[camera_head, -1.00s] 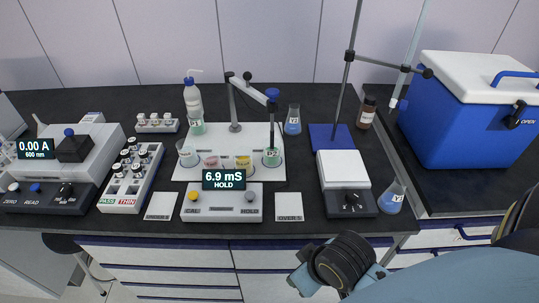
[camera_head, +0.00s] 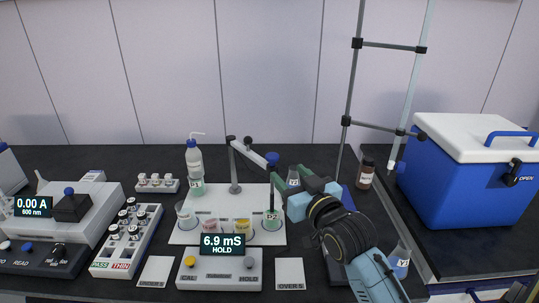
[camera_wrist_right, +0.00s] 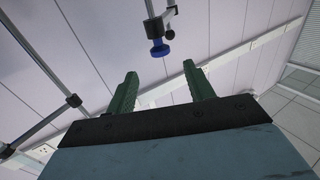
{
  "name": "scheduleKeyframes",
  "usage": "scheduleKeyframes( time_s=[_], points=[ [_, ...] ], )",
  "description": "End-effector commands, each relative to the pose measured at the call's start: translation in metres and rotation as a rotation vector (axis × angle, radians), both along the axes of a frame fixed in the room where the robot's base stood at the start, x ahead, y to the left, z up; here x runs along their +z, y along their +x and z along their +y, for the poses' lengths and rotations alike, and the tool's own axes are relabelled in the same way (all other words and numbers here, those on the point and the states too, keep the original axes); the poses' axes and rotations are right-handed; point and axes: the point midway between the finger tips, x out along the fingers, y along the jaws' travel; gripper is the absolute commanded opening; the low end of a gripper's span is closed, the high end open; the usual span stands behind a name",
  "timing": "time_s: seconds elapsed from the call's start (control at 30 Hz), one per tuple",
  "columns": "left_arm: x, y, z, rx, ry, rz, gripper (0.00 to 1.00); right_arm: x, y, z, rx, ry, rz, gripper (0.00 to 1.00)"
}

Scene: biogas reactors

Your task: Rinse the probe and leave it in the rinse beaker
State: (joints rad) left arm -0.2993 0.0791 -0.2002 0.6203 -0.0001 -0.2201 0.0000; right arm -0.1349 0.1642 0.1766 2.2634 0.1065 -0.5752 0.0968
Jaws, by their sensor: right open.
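The dark probe (camera_head: 272,195) hangs upright from a jointed holder arm (camera_head: 250,153) with a blue knob (camera_head: 272,160) on top. Its lower end is in the rightmost beaker (camera_head: 271,222), which holds green liquid. A clear beaker (camera_head: 184,214) stands at the left of the white tray; I cannot read which beaker is the rinse one. My right gripper (camera_head: 283,188) is open and empty, just right of the probe in the picture. In the right wrist view the blue knob (camera_wrist_right: 160,48) shows beyond and between the open green fingers (camera_wrist_right: 161,88). My left gripper is out of view.
A white tray (camera_head: 205,238) carries pink and yellow cups between the beakers. The meter (camera_head: 218,270) reads 6.9 mS HOLD. A wash bottle (camera_head: 194,165) stands behind. A stand with rods (camera_head: 352,95) and a blue cooler (camera_head: 460,185) are at the right.

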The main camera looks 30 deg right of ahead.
Motion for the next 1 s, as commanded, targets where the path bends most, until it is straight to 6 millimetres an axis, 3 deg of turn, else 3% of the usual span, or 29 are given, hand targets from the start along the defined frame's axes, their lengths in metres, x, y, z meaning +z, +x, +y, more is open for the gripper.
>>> scheduleKeyframes(
  time_s=[0.3, 0.5, 0.7, 1.0],
  points=[
    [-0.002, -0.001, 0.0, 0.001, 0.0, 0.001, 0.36, 0.0, 0.064, -0.006, 0.0, -0.002, 0.001, 0.53],
    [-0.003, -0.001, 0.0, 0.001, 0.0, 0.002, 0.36, 0.0, 0.095, -0.009, 0.0, -0.001, 0.002, 0.53],
    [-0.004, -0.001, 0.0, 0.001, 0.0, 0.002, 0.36, 0.0, 0.109, -0.01, 0.0, -0.002, 0.002, 0.53],
    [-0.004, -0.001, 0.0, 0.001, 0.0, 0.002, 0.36, -0.001, 0.111, -0.01, 0.001, -0.002, 0.003, 0.53]
  ],
)
